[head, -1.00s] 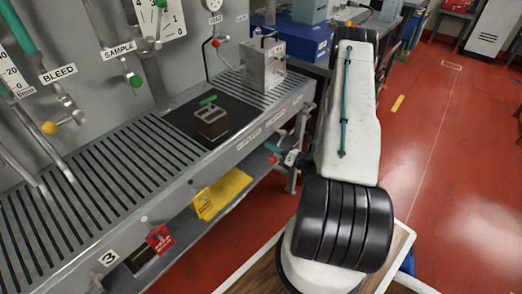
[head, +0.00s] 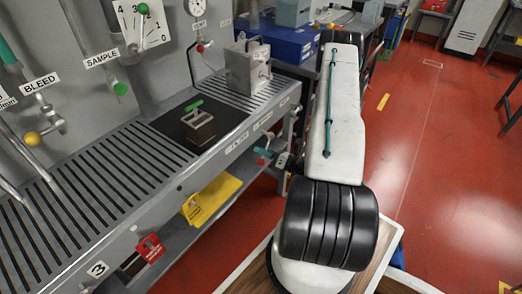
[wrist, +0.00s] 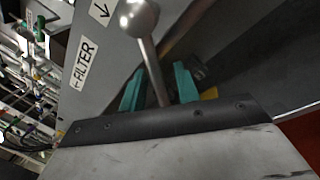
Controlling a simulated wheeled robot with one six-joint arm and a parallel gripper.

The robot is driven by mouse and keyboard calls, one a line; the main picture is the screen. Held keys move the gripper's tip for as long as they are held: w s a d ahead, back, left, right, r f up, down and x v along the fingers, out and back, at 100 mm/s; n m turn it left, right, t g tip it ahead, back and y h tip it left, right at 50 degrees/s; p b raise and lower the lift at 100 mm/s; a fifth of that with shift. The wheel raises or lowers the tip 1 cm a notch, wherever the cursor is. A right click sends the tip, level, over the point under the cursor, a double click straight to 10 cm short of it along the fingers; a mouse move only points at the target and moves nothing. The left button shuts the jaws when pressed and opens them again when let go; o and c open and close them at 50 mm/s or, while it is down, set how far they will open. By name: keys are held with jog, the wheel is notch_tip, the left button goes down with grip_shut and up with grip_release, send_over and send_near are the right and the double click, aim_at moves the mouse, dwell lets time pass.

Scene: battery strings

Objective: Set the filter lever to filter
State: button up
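The filter lever (wrist: 155,65) is a bare metal rod with a round ball knob (wrist: 139,18) in the wrist view. A white FILTER label (wrist: 82,64) is on the grey panel to its left, with an arrow label (wrist: 103,10) above. My gripper (wrist: 159,76) has two teal fingers, one on each side of the rod. They stand apart, with gaps visible beside the rod, so it looks open around the lever. The rod's lower end is hidden behind the gripper body. In the head view my arm mostly hides the gripper, at the bench's far right end.
A slotted grey bench (head: 80,195) runs along the left, with a dark block with a green handle (head: 200,122) and a metal box (head: 247,68) on it. A yellow item (head: 212,198) and red tag (head: 150,248) are below its edge. Red floor (head: 440,170) is open to the right.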

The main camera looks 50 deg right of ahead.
jog(key=r+v, duration=0.1)
jog(key=v, duration=0.6)
jog(key=shift+f, duration=0.45)
